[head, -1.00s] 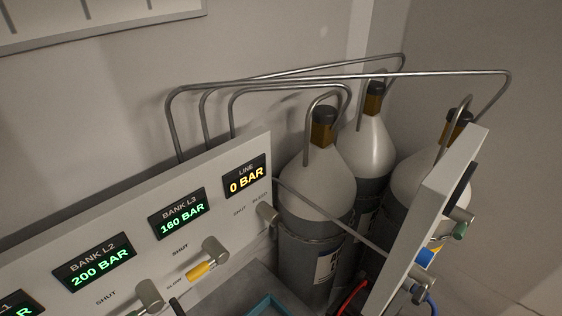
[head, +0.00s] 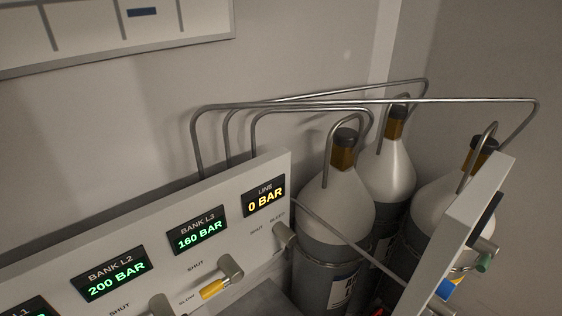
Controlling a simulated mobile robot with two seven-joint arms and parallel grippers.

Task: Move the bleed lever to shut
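The bleed lever's grey knob (head: 284,236) is at the right end of the white panel (head: 150,222), below the amber LINE display (head: 264,195) reading 0 BAR. Small SHUT and BLEED labels sit just above the knob. No handle is clearly visible on it, so I cannot tell which label it points to. Neither of my grippers is in view.
A yellow-handled valve (head: 214,289) sits below the BANK L3 display (head: 197,230), which reads 160 BAR. The BANK L2 display (head: 115,274) reads 200 BAR. Gas cylinders (head: 333,212) stand behind. A second panel (head: 462,232) with valves stands at right. Thin metal pipes (head: 300,103) arch overhead.

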